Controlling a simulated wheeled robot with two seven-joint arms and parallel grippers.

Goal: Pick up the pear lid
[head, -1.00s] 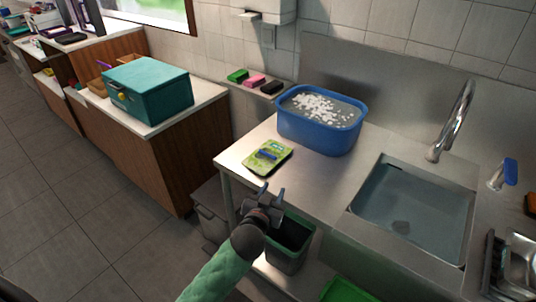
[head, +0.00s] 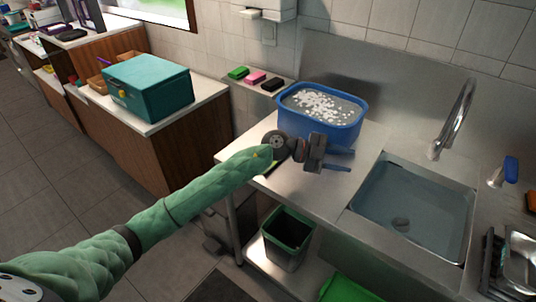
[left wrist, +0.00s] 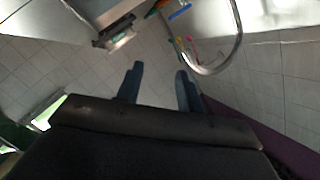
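The pear lid, a flat green piece with a blue handle in the earlier head view, lies on the steel counter (head: 345,185). It is now almost wholly hidden behind my left forearm; only a green sliver (head: 272,167) shows below the wrist. My left gripper (head: 343,160) is above the counter, to the right of the lid and in front of the blue tub (head: 335,135). Its fingers point right and are apart, with nothing between them. The left wrist view also shows the two fingers (left wrist: 158,83) apart and empty. My right gripper is not in view.
The blue tub of cloudy water with white bits stands close behind my left gripper. A sink (head: 415,205) with a tall faucet (head: 455,120) is to the right. Below the counter's front edge is a green-rimmed bin (head: 288,240). A teal box (head: 150,90) stands on the left cabinet.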

